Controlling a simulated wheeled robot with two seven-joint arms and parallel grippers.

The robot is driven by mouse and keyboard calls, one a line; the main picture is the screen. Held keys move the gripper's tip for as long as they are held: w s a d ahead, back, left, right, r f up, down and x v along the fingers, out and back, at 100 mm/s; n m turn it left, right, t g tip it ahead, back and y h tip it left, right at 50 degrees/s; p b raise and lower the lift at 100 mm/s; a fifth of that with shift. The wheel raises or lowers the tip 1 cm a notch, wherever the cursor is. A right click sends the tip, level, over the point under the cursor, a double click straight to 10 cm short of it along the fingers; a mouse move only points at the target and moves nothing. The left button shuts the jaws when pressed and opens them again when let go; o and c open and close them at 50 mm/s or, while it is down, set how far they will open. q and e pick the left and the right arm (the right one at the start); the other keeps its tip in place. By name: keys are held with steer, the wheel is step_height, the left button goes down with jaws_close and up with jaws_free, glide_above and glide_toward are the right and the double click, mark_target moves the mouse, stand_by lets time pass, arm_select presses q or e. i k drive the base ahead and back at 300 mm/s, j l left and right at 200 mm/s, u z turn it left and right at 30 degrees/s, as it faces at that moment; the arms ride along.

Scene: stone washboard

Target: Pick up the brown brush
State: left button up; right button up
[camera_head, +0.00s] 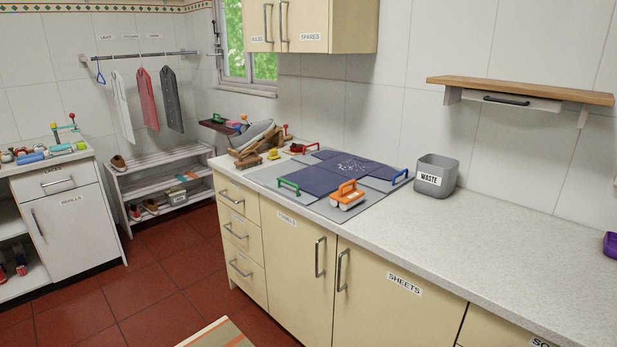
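A brown, wooden-looking brush (247,160) appears to lie on the pale counter, at the left end of the blue and grey board (320,180). It is small in the view, and its bristles and exact outline are hard to make out. A wooden stand with a grey rounded object (257,134) is right behind it, and I cannot tell whether they touch. A small yellow item (273,155) is just to its right. Neither of my grippers is in view.
An orange-handled tool (347,194), a green handle (288,187) and a blue handle (400,177) are on the board. A grey waste bin (436,175) stands to its right. A wooden shelf (520,90) hangs above.

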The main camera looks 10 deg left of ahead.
mark_target(248, 163)
steer(key=i+j+u, duration=0.1)
steer(key=i+u, duration=0.65)
steer(key=i, duration=0.15)
steer(key=i+l+u, duration=0.15)
steer(key=i+u, duration=0.2)
steer(key=i+j+z, duration=0.2)
steer(key=i, duration=0.25)
steer(key=i+j+z, duration=0.25)
steer(key=i, duration=0.2)
steer(key=l, duration=0.1)
